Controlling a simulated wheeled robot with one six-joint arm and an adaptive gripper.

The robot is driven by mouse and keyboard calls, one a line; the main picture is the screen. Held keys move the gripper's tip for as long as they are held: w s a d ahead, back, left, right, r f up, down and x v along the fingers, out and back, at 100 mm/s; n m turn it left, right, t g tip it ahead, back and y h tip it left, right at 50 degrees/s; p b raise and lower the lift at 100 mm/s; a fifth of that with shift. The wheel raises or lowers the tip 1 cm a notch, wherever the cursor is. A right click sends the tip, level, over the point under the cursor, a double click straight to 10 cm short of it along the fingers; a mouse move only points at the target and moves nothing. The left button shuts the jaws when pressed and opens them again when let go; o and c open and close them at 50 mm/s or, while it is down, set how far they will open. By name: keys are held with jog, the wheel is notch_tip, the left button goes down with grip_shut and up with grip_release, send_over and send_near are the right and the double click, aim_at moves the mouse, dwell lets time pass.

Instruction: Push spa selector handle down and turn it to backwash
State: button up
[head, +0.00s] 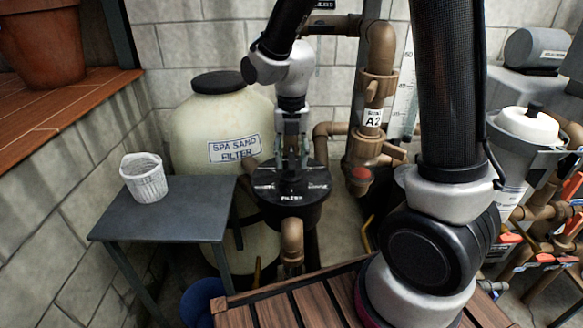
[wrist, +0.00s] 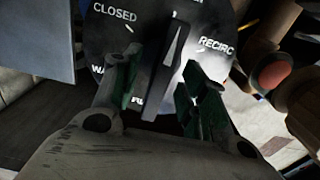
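The spa selector valve (head: 268,186) is a round black top with white lettering, in front of the spa sand filter. FILTER reads at its near edge in the head view. In the wrist view, its dial (wrist: 210,22) shows CLOSED at upper left, RECIRC at right and partly hidden words at left and bottom. The selector handle (wrist: 172,58) is a dark narrow bar across the dial. My gripper (head: 290,166) points down over the valve. In the wrist view, my gripper (wrist: 162,72) has its fingers apart on either side of the handle, with gaps visible. Backwash lettering is not readable.
The cream filter tank (head: 195,125) stands behind. A grey table (head: 190,215) with a white basket (head: 144,178) is at left. Brown pipes (head: 377,95) with a red-centred fitting (head: 358,174) stand close at right. Wooden slats (head: 285,302) lie in front.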

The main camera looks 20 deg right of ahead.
jog(key=shift+r, duration=0.1)
notch_tip(320, 180, up, 7)
jog(key=shift+f, duration=0.1)
dwell(0.6)
jog(key=shift+s, duration=0.1)
